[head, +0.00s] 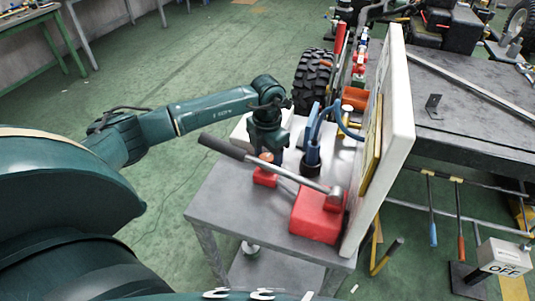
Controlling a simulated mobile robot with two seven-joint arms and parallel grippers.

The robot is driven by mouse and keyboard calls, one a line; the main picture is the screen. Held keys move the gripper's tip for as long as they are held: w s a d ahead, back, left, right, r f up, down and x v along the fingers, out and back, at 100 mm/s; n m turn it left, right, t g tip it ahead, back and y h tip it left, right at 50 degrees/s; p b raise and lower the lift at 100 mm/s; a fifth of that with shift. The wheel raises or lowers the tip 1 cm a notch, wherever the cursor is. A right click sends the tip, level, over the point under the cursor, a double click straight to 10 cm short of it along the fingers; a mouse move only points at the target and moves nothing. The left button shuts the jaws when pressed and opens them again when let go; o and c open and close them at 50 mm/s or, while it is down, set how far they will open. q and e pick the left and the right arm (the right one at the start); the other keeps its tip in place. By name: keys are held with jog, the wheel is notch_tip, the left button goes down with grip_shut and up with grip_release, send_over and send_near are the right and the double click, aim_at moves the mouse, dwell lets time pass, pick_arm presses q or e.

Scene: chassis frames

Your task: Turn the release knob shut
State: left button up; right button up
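A small orange-red knob (266,158) on a red block (265,177) sits on the grey metal cart; I take it to be the release knob. My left gripper (267,151) points down directly over the knob, at or close to its top. The fingertips are small and partly hidden, so I cannot tell whether they touch or grip it. A long lever with a dark grip (222,146) passes in front of the gripper and ends at a larger red block (318,217). My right gripper is not in view.
A white upright panel (393,130) borders the cart's right side. A tyre (312,80) is behind. A box marked OFF (504,257) is at lower right. The green floor at left is clear.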

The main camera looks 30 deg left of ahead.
pick_arm(q)
jog(key=c, duration=1)
jog(key=shift+o, duration=0.2)
